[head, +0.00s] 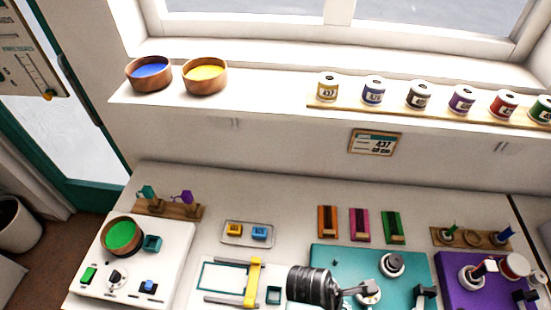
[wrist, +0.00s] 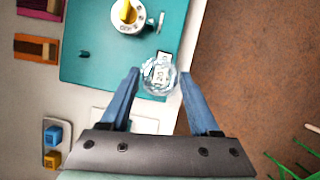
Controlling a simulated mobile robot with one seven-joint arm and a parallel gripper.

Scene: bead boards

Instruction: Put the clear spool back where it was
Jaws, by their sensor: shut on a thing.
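The clear spool (wrist: 160,80) is between the blue fingertips of my gripper (wrist: 161,72) in the wrist view, with a pale printed label showing. It is over the near edge of the teal board (wrist: 88,25); I cannot tell its height above it. In the head view my gripper (head: 372,289) is over the front part of the teal board (head: 330,256), beside a pale round thing that may be the spool. A wooden rack (head: 318,104) on the window shelf bears several labelled spools. A white spool (head: 392,264) stands on the teal board.
A sign (head: 374,142) hangs below the shelf. Wooden bowls of blue (head: 150,71) and yellow (head: 205,73) beads stand on the shelf's left. Beside the teal board are a purple board (head: 452,262) and a yellow-barred frame (head: 252,283). The shelf between bowls and rack is clear.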

